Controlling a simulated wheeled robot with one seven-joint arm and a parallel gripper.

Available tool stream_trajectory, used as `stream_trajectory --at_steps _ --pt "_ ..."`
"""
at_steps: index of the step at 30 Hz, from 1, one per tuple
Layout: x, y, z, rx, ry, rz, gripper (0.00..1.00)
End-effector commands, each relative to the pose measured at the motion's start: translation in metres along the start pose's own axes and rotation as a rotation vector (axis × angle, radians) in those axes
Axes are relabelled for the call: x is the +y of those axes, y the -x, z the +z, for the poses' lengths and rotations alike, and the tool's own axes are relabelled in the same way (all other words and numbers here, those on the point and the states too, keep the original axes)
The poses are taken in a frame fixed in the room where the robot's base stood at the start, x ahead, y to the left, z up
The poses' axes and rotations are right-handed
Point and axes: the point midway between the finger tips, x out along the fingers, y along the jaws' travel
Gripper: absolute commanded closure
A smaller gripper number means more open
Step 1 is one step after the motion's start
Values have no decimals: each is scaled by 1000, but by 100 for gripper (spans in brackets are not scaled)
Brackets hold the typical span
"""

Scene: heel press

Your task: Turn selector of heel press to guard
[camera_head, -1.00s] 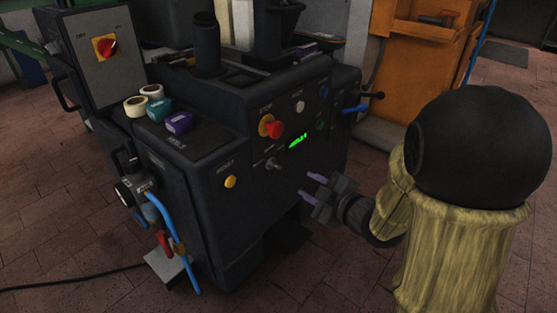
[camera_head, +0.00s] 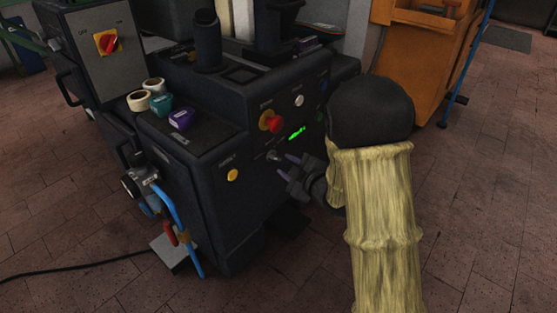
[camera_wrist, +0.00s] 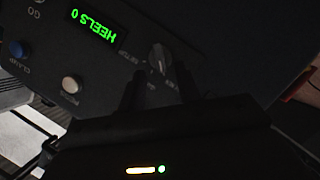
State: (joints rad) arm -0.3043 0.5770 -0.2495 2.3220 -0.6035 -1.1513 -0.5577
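The heel press (camera_head: 215,215) is a dark machine. Its selector (camera_head: 273,155) is a small grey knob on the front panel, left of the green display and below the red stop button. In the wrist view the selector (camera_wrist: 160,58) appears just beyond and between my fingertips, with small labels around it that I cannot read surely. My gripper (camera_head: 286,166) is open and empty, its two fingers pointing at the panel close to the selector. In the wrist view the gripper (camera_wrist: 160,88) shows two dark fingers apart. Whether they touch the knob I cannot tell.
The red stop button (camera_head: 271,121) and green display (camera_head: 297,132), reading HEELS 0 in the wrist view, are close by. A yellow button (camera_head: 232,175) sits to the left. Tape rolls (camera_head: 139,100) lie on top. An orange cabinet (camera_head: 420,50) stands behind.

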Motion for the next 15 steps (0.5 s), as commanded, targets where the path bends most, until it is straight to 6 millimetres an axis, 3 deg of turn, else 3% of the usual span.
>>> stream_trajectory --at_steps 7,15 --pt "0 -41 0 1 1 -1 66" --pt "0 -54 0 0 0 0 66"
